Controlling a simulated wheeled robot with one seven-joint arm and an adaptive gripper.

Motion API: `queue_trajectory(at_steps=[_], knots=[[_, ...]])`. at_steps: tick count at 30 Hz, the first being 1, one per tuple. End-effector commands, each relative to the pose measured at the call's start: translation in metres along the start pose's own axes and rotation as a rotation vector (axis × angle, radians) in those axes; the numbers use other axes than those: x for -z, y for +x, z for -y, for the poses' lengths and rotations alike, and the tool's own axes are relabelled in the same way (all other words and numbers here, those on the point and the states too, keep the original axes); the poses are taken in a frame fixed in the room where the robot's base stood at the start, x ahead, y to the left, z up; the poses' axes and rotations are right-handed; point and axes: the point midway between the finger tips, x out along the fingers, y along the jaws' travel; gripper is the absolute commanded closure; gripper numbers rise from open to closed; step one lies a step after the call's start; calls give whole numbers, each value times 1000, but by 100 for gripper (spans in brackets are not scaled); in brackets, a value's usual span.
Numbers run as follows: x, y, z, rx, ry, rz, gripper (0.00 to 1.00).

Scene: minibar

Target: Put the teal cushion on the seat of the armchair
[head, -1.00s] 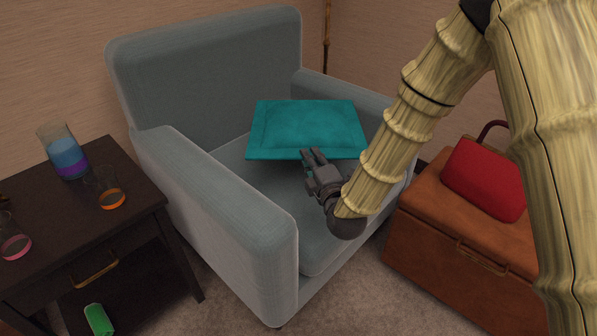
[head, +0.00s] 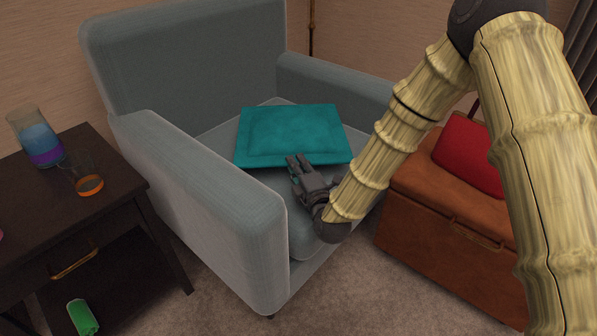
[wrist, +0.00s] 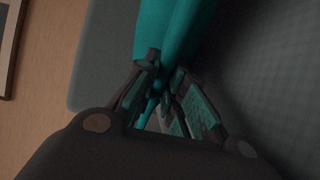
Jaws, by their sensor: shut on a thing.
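The teal cushion (head: 293,134) lies nearly flat over the seat of the grey-blue armchair (head: 205,190) in the head view, between the two armrests. My gripper (head: 297,160) is at the cushion's near edge, shut on it. In the wrist view the cushion (wrist: 178,28) runs away from between the fingertips (wrist: 160,78). The seat shows in front of the cushion and at its left. Whether the cushion's underside touches the seat I cannot tell.
A dark side table (head: 105,205) at left holds a jug (head: 38,138) and a glass (head: 84,176). A green object (head: 82,317) is on its lower shelf.

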Motion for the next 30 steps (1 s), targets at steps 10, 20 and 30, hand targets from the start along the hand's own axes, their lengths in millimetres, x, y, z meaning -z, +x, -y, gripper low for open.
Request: queue_trajectory(at_steps=[10, 20, 30], knots=[[0, 0, 10, -1, -1, -1, 100], [0, 0, 13, 0, 0, 0, 67], [0, 0, 10, 0, 0, 0, 67]])
